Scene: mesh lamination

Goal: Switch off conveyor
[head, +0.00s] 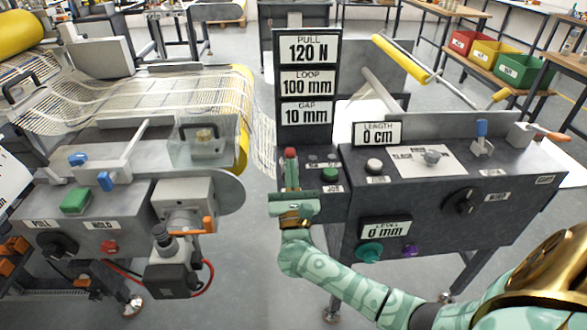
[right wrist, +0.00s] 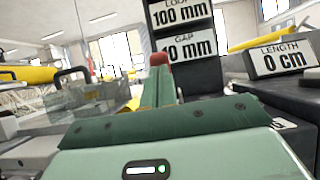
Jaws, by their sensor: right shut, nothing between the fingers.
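My right gripper (head: 290,172) reaches up from the bottom right to the left end of the dark control console (head: 440,200). Its fingers are shut and empty, pointing away from me. A red knob or button (head: 290,152) shows right at the fingertips. In the right wrist view the red top (right wrist: 158,58) shows just beyond the fingers (right wrist: 158,88); I cannot tell whether they touch it. The fingers hide its lower part. A green button (head: 330,174) with a JOG label (head: 334,189) is just right of the gripper. My left gripper is not in view.
A sign post (head: 306,130) stands behind the gripper with PULL, LOOP and GAP readouts. A LENGTH display (head: 377,133) reads 0 cm and a LEVEL display (head: 385,228) reads 0 mm. The left machine (head: 130,205) carries mesh (head: 130,90). Floor shows between both machines.

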